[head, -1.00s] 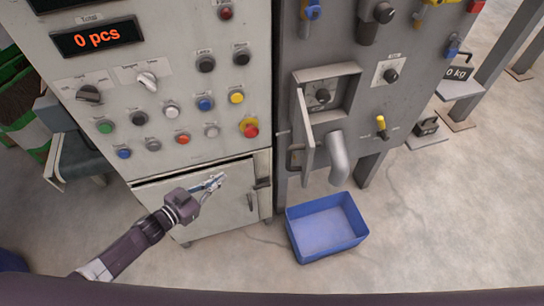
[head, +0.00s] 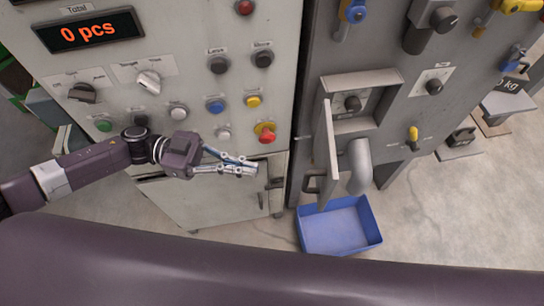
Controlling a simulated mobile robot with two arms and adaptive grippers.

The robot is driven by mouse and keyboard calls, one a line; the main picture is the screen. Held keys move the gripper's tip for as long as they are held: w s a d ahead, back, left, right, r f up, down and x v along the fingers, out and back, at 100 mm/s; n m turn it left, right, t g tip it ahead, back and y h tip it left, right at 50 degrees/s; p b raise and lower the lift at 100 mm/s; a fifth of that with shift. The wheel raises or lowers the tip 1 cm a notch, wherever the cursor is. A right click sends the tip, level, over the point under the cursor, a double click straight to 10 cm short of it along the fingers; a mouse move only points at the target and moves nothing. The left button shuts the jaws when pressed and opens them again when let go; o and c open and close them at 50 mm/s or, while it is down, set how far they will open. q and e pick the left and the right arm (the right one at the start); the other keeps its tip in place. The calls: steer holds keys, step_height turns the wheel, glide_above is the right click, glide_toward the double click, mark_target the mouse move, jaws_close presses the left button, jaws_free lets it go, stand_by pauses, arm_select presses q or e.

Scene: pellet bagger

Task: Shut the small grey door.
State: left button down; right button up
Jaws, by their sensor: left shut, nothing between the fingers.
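The small grey door (head: 325,155) stands swung open at the left side of a recessed box (head: 378,108) on the dark grey machine. It sticks out toward me, and a knob (head: 352,103) shows inside the open recess. A dark handle (head: 312,183) shows at the door's lower left. My left gripper (head: 256,169) is shut and empty, left of the door and apart from it, in front of the light control cabinet. My right gripper is out of view.
A grey spout (head: 359,168) hangs just right of the door, above a blue bin (head: 340,228) on the floor. A red emergency button (head: 265,134) sits just above my left gripper. A lower cabinet door (head: 215,203) lies below it.

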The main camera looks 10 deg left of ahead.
arm_select(q)
steer(key=s+d+p, duration=0.1)
steer(key=d+p, duration=0.1)
steer(key=d, duration=0.7)
steer(key=shift+s+d+p, duration=0.15)
steer(key=shift+p, duration=0.2)
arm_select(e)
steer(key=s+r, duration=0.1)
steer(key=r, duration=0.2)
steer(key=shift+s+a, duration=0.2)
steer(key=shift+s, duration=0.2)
